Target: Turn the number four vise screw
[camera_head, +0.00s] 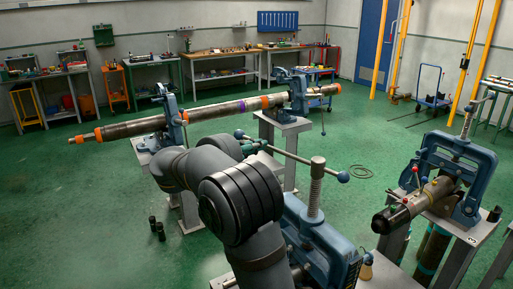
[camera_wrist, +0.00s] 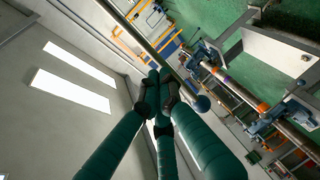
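The nearest blue vise (camera_head: 318,240) stands in the front middle of the head view. Its upright threaded screw (camera_head: 316,190) has a long cross bar with a blue ball (camera_head: 343,177) at its right end. My gripper (camera_head: 256,147) is by the bar's left end, partly hidden behind my arm. In the wrist view, my gripper's green fingers (camera_wrist: 155,85) reach away and their tips look close together. A blue-grey ball (camera_wrist: 202,103) is right beside them. I cannot tell whether they touch or enclose the bar. I can read no clear number four.
Another vise (camera_head: 470,165) holds a short dark pipe (camera_head: 412,205) at right. Two vises, at left (camera_head: 171,112) and back (camera_head: 299,92), carry a long pipe (camera_head: 213,110) with orange bands. Workbenches line the walls. Green floor is open at left.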

